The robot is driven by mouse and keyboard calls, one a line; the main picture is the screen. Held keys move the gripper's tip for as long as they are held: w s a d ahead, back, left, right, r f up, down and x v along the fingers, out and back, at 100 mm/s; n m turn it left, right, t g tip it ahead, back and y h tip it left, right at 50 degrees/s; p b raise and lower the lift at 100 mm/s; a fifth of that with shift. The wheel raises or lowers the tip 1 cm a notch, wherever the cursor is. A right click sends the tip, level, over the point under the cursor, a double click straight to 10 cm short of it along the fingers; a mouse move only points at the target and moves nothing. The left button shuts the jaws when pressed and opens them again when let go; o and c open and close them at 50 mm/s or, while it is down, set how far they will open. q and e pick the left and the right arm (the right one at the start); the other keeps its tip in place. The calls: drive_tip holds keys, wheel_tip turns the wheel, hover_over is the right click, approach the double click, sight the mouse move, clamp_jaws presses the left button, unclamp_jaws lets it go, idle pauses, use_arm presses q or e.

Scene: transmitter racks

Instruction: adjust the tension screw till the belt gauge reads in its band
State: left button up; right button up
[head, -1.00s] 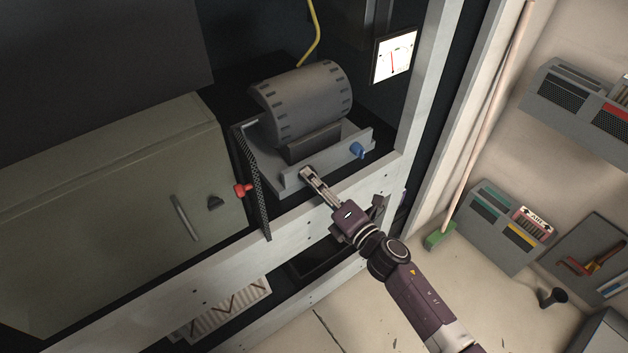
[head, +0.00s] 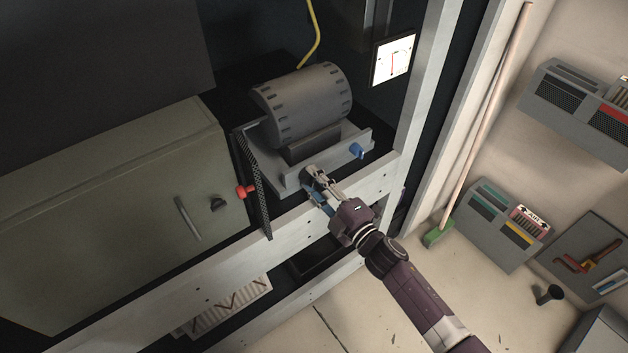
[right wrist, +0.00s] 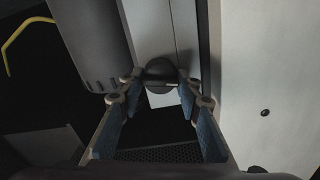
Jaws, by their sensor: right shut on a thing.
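My right gripper (head: 314,178) is at the front plate of the motor base (head: 272,176). In the right wrist view its fingers (right wrist: 158,84) are shut on a dark round knob (right wrist: 160,72), which looks like the tension screw. The black belt (head: 256,185) runs at the motor's left side. My left gripper is not in view.
A blue knob (head: 357,151) is on the same plate to the right, and a red knob (head: 246,191) is left of the belt. A pale rack rail (head: 280,216) crosses below my gripper. A grey cabinet (head: 110,210) stands left. A green-headed broom (head: 438,234) leans at the right.

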idle(0.4)
drive_tip(key=o, duration=1.1)
drive_tip(key=shift+o, duration=0.2)
drive_tip(key=v, duration=1.2)
drive_tip(key=s+d+f+m+g+h, duration=0.2)
drive_tip(key=s+d+f+m+h, duration=0.15)
drive_tip(key=f, duration=0.75)
drive_tip(key=s+d+f+m+g+h, duration=0.1)
drive_tip(key=s+d+f+m+h, duration=0.25)
drive_tip(key=f, duration=0.65)
drive_tip(key=s+d+f+m+g+h, duration=0.1)
drive_tip(key=s+d+f+m+g, duration=0.15)
drive_tip(key=d+f+m, duration=0.6)
drive_tip(key=s+f+m+g+h, duration=0.1)
drive_tip(key=s+f+g, duration=0.1)
drive_tip(key=s+f, duration=0.4)
drive_tip(key=s+f+m+g, duration=0.2)
drive_tip(key=s+f, duration=0.4)
drive_tip(key=s, duration=1)
drive_tip(key=s+f+m+g+h, duration=0.1)
drive_tip(key=s+f+g, duration=0.3)
drive_tip(key=s+f, duration=0.3)
drive_tip(key=s+d, duration=0.1)
drive_tip(key=s, duration=0.3)
drive_tip(key=shift+s+h, duration=0.3)
drive_tip(key=shift+s, duration=0.05)
drive_tip(key=shift+f+m, duration=0.15)
drive_tip(key=shift+m, duration=0.1)
